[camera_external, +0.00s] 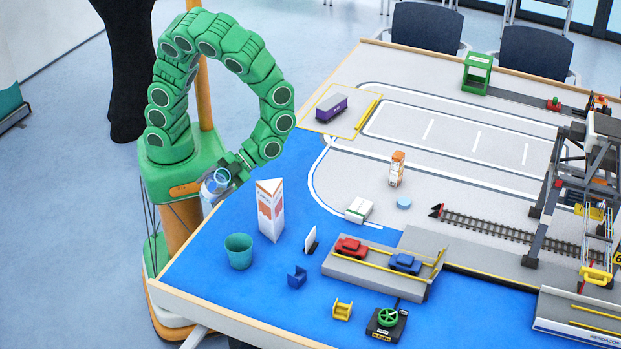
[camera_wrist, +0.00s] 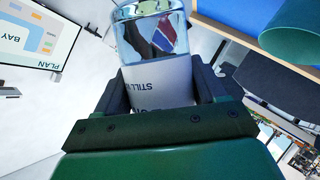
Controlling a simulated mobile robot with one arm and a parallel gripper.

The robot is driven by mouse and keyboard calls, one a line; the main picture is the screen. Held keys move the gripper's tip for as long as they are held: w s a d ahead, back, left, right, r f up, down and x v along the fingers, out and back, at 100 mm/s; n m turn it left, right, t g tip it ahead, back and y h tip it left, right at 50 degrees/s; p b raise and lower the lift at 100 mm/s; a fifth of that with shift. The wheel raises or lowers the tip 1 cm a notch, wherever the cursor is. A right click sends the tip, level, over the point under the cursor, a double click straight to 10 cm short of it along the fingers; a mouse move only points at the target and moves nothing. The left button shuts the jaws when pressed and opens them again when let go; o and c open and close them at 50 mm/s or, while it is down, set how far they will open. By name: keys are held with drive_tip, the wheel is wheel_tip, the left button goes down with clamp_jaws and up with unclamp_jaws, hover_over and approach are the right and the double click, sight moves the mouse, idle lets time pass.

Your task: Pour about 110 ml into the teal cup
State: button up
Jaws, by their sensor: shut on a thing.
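The teal cup (camera_external: 238,251) stands upright on the blue part of the table, near its left corner. It also shows at the top right of the wrist view (camera_wrist: 291,34). My gripper (camera_external: 229,176) is shut on a clear bottle (camera_external: 213,187) behind and left of the cup, apart from it, near the table's left edge. In the wrist view my gripper (camera_wrist: 166,88) has a finger on each side of the bottle (camera_wrist: 150,40), whose pale label reads "STILL". The cup's inside and the bottle's liquid level cannot be told clearly.
A white triangular card stand (camera_external: 270,210) is just right of the cup. A small white sign (camera_external: 311,240), a blue holder (camera_external: 297,277) and a grey platform with toy cars (camera_external: 375,272) lie farther right. Blue surface in front of the cup is clear.

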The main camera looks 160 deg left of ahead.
drive_tip(key=shift+s+d+f+n+g+h, duration=0.15)
drive_tip(key=shift+s+f+n+g+h, duration=0.1)
drive_tip(key=shift+s+n+g, duration=0.3)
drive_tip(key=shift+s+d+f+n+g+h, duration=0.15)
drive_tip(key=shift+s+f+n+g, duration=0.15)
drive_tip(key=shift+n+g, duration=0.3)
drive_tip(key=shift+s+f+n+g+h, duration=0.2)
drive_tip(key=shift+s+n+g+h, duration=0.25)
drive_tip(key=shift+n, duration=0.3)
drive_tip(key=shift+w+a+r+n+g, duration=0.1)
drive_tip(key=shift+w+r+n+g, duration=0.2)
drive_tip(key=shift+r, duration=0.25)
drive_tip(key=shift+w+r+n+g, duration=0.1)
drive_tip(key=shift+w+r+n, duration=0.05)
drive_tip(key=shift+r+n, duration=0.3)
drive_tip(key=shift+r+n+g+h, duration=0.2)
drive_tip(key=shift+n+g+h, duration=0.1)
drive_tip(key=shift+n+h, duration=0.05)
drive_tip(key=shift+s, duration=0.25)
drive_tip(key=shift+s+r+p, duration=0.15)
drive_tip(key=shift+s+p, duration=0.15)
drive_tip(key=shift+s, duration=0.8)
drive_tip(key=shift+s+d+r+n, duration=0.2)
drive_tip(key=shift+s+r+n, duration=0.05)
drive_tip(key=shift+r+n, duration=0.15)
